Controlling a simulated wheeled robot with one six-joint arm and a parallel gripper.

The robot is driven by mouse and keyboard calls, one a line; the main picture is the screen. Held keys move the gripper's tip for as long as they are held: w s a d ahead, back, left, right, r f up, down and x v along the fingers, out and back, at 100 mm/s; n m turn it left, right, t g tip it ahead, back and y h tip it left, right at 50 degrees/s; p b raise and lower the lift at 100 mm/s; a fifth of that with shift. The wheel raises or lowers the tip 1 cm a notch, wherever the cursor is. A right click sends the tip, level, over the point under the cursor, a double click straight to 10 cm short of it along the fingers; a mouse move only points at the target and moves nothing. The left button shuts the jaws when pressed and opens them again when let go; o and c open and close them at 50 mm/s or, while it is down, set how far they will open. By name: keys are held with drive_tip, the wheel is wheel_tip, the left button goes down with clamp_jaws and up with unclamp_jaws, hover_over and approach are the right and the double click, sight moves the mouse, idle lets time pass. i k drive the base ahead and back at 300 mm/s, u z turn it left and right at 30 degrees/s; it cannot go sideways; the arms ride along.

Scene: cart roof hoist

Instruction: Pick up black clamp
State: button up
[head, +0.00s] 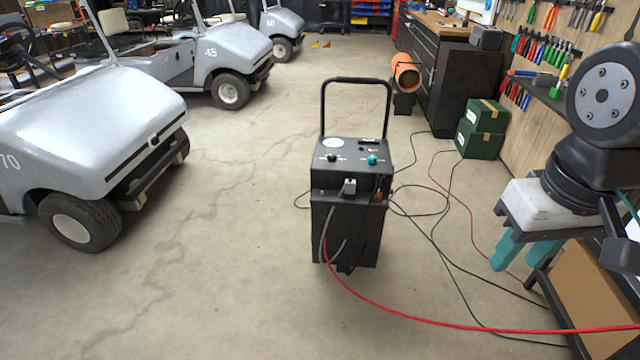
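A black wheeled charger (345,225) with a tall handle stands upright on the floor in the middle of the head view. A small dark grey clamp-like piece (349,187) sits at the top of its front face; it looks like the black clamp, but it is too small to be sure. A reddish-brown piece (379,196) is beside it at the right edge. My gripper (515,264) is at the right, pointing down, well apart from the charger. Its two teal fingers are spread with a gap between them, and nothing shows in the gap.
A red cable (430,318) runs from the charger across the floor to the right. Black cables (440,250) lie on the floor right of it. Green boxes (482,130) and a workbench (450,75) stand behind. Golf carts (85,120) are at left. The floor left of the charger is clear.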

sight(379, 191)
drive_tip(key=u, duration=0.4)
drive_tip(key=i, duration=1.3)
drive_tip(key=z, duration=0.9)
drive_tip(key=i, duration=0.4)
drive_tip(key=z, duration=0.35)
